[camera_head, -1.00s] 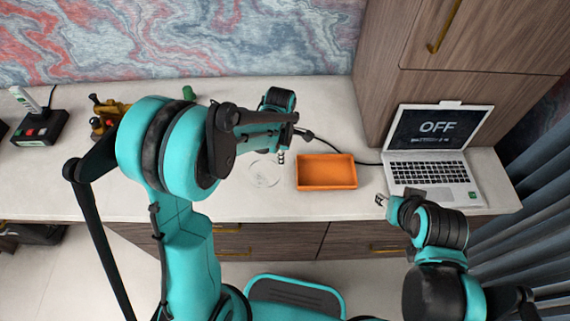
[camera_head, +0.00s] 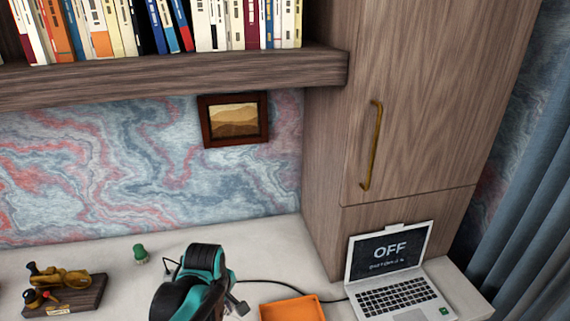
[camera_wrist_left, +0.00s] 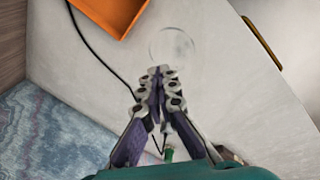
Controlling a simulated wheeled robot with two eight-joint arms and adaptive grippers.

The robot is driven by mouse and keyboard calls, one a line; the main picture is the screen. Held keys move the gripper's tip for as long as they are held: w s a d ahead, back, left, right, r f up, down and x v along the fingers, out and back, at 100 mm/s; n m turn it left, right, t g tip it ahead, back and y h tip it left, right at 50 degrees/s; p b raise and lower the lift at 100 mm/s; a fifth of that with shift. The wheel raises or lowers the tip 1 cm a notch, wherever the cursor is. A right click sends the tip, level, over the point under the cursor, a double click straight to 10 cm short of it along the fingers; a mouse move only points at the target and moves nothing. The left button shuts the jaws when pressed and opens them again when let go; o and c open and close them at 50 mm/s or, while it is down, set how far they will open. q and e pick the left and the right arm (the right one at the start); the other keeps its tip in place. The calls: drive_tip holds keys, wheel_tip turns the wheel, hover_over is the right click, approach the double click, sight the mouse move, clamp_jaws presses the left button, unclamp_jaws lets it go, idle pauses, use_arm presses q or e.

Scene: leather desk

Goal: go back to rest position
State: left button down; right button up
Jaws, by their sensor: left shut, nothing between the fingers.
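My left gripper (camera_head: 237,303) shows at the bottom of the head view, with its teal and black wrist above the desk, just left of the orange tray (camera_head: 292,310). In the left wrist view the gripper's fingers (camera_wrist_left: 158,75) are closed together with nothing between them. Beyond the fingertips lies a clear round disc (camera_wrist_left: 172,47) on the pale desk top. My right gripper is not in either view.
An open laptop (camera_head: 390,290) reading OFF stands right of the tray. A black cable runs along the desk (camera_head: 280,255). A small green object (camera_head: 140,253) and a brass device on a wooden base (camera_head: 75,300) are at left. A bookshelf (camera_head: 180,78) hangs above.

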use_arm(q)
drive_tip(key=s+a+r+m+t, duration=0.2)
drive_tip(key=s+r+m+t, duration=0.1)
drive_tip(key=s+m, duration=0.7)
drive_tip(key=m+t, duration=0.1)
drive_tip(key=m, duration=0.2)
drive_tip(key=shift+a+r+t, duration=0.2)
drive_tip(key=shift+a+t, duration=0.1)
drive_tip(key=shift+a, duration=0.1)
